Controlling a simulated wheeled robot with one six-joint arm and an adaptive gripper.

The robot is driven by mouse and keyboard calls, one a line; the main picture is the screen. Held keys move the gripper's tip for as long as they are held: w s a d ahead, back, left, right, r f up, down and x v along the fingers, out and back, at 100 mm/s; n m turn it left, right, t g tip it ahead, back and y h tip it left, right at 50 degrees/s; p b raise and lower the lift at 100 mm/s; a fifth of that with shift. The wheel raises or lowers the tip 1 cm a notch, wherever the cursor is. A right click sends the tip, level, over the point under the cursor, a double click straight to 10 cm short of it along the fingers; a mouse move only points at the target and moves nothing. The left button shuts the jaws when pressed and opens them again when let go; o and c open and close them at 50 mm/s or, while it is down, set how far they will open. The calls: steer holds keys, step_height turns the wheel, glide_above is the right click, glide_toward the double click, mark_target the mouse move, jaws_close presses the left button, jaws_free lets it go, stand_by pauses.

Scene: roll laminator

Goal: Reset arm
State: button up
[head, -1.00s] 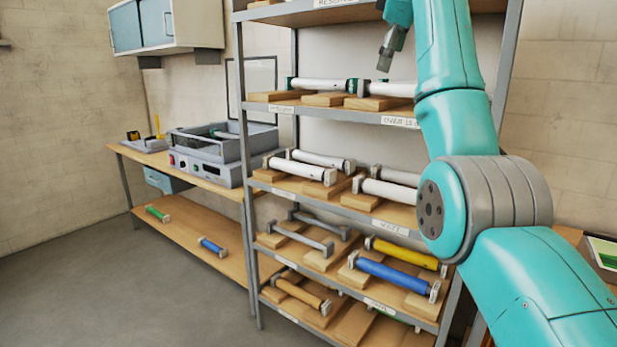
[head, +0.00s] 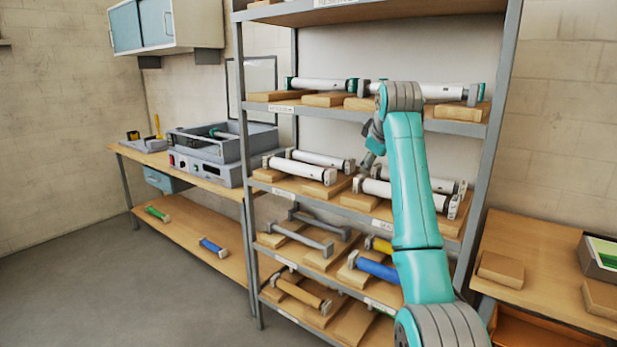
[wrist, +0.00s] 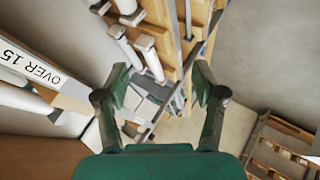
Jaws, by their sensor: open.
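My gripper (wrist: 160,97) is open in the wrist view, its two dark green fingers spread apart with nothing between them. In the head view my teal arm stands in front of the shelf rack (head: 243,130), with its wrist at the height of the upper shelves. My gripper is mostly hidden behind the arm there. A shelf label reading "OVER 15" (wrist: 32,68) shows at the left of the wrist view.
White rolls (head: 320,84) lie on wooden blocks on the rack, with grey, yellow and blue rolls (head: 375,268) lower down. The laminator (head: 210,150) stands on the left bench. A table (head: 530,280) with wooden blocks is at right. The floor at front left is clear.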

steer(key=s+f+m+t, duration=0.1)
steer(key=s+f, duration=0.1)
steer(key=f, duration=1.4)
steer(key=s+f+m, duration=0.1)
steer(key=s+f, duration=0.2)
steer(key=f, duration=1.3)
steer(key=s+d+f+m+t, duration=0.1)
steer(key=s+f+m+t, duration=0.15)
steer(key=s+f, duration=1.65)
steer(key=s+f+m, duration=0.1)
steer(key=s+f, duration=0.2)
steer(key=s, duration=1)
steer(key=s+f+m, duration=0.2)
steer(key=s+f, duration=0.1)
steer(key=s, duration=1.1)
steer(key=s+r+m+t, duration=0.1)
steer(key=s+r, duration=0.7)
steer(key=s, duration=0.3)
steer(key=s+r+m+t, duration=0.1)
steer(key=s+r+m, duration=0.1)
steer(key=s+r, duration=0.6)
steer(key=s+d, duration=0.1)
steer(key=s, duration=0.3)
steer(key=shift+s, duration=0.3)
steer(key=shift+r, duration=0.1)
